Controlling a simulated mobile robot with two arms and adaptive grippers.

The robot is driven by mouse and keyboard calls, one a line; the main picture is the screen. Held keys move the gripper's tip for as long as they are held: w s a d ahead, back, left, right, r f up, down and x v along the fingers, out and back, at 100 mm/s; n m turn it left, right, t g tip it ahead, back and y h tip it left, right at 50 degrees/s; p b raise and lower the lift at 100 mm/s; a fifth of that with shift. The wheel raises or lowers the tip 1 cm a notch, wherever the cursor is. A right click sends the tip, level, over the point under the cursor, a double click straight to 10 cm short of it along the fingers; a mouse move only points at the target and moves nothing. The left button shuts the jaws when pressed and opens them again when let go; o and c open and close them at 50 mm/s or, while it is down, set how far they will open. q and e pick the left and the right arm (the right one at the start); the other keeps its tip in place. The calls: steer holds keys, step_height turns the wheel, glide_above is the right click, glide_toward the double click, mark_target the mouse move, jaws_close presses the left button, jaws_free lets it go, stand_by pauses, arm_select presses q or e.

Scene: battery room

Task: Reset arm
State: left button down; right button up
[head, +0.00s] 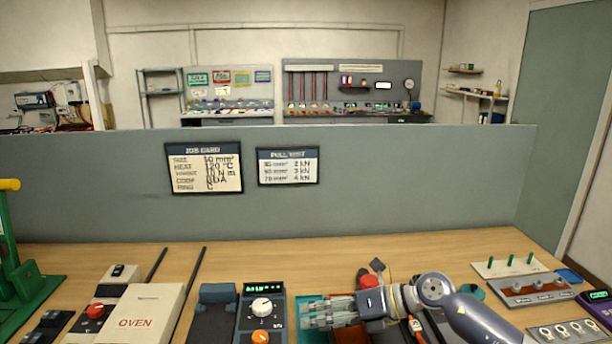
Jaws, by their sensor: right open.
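My right arm enters from the lower right. My right gripper (318,311) points left, open and empty, over a teal tray (306,338) near the front of the bench. Its fingers lie just right of a meter with a green display and knobs (263,306). The gripper covers part of the tray and what lies in it. My left gripper is not in view.
The wooden bench (225,262) carries a white oven box (142,314) and a green press (22,270) at left. A white rack with green pegs (509,267) and a ring strip (567,331) stand at right. A grey partition (400,190) closes the back; bench space before it is clear.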

steer(key=s+a+r+m+t+y, duration=0.2)
steer(key=a+r+m+t+y, duration=0.25)
steer(key=r+m+t, duration=0.5)
steer(key=w+d+f+m+t+h, duration=0.1)
steer(key=d+f+m+t+h, duration=0.2)
steer(key=d+m+t+h, duration=0.75)
steer(key=s+d+f+m+g+h, duration=0.3)
steer(key=s+d+f+m+g, duration=0.15)
steer(key=f+m, duration=0.25)
steer(key=s+d+f+m+g+h, duration=0.3)
steer(key=s+d+f+m+g, duration=0.15)
steer(key=f+m, duration=0.25)
steer(key=s+d+f+m+g, duration=0.15)
steer(key=s+f+g, duration=0.25)
steer(key=s, duration=0.4)
steer(key=s+f+m+g, duration=0.2)
steer(key=s+f+g, duration=0.15)
steer(key=s, duration=0.45)
steer(key=s+d+f+m+g, duration=0.1)
steer(key=s+f+m+g, duration=0.2)
steer(key=s, duration=0.5)
step_height(320, 180, down, 26)
steer(key=n+g, duration=0.1)
steer(key=n, duration=0.1)
steer(key=s+d+f+g, duration=0.1)
steer(key=s+d+f, duration=0.1)
steer(key=s+f, duration=1.6)
steer(key=shift+d+g, duration=0.35)
steer(key=shift+d, duration=0.05)
